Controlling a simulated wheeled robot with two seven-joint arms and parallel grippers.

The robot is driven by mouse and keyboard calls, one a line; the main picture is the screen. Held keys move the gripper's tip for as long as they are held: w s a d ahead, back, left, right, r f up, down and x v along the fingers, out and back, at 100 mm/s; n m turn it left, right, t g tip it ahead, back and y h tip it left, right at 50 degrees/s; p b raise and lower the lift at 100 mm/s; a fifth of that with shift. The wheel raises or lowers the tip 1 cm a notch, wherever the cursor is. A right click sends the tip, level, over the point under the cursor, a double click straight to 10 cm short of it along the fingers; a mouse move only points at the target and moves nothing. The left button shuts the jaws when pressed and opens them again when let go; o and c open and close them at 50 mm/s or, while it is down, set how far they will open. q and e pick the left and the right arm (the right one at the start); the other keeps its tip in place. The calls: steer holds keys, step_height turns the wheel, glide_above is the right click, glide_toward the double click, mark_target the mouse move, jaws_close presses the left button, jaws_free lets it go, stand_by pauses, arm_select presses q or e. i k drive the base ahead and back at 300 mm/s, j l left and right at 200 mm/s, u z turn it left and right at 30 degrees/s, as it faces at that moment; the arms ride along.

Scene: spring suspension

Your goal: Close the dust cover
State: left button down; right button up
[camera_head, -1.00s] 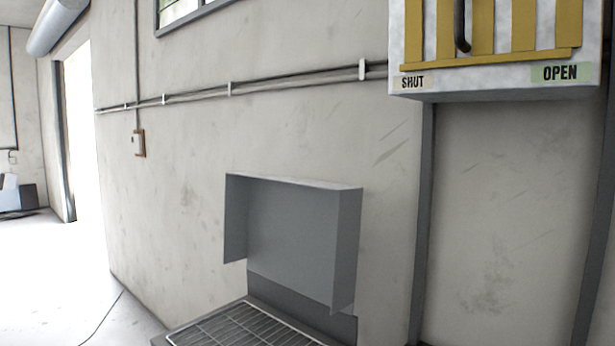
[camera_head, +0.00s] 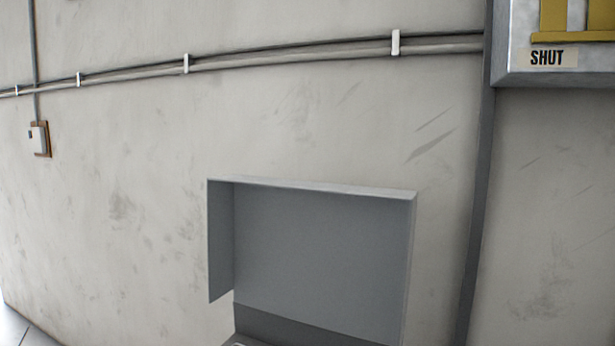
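The dust cover (camera_head: 318,262) is a grey, box-like lid with short side walls. It stands upright and open against the wall, low in the middle of the head view. Below it a darker grey strip (camera_head: 290,329) shows at its lower edge. The grated unit under it is almost wholly cut off by the bottom of the picture. Neither of my grippers is in view.
A wall box (camera_head: 505,45) with yellow stripes and a "SHUT" label hangs at the upper right, above a dark vertical post (camera_head: 478,210). Conduits (camera_head: 290,58) run along the concrete wall. A small switch box (camera_head: 39,139) is at the left.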

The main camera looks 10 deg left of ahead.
mark_target(337, 259)
steer(key=i+j+z, duration=0.2)
steer(key=j, duration=0.7)
steer(key=j+z, duration=0.25)
steer(key=j, duration=0.65)
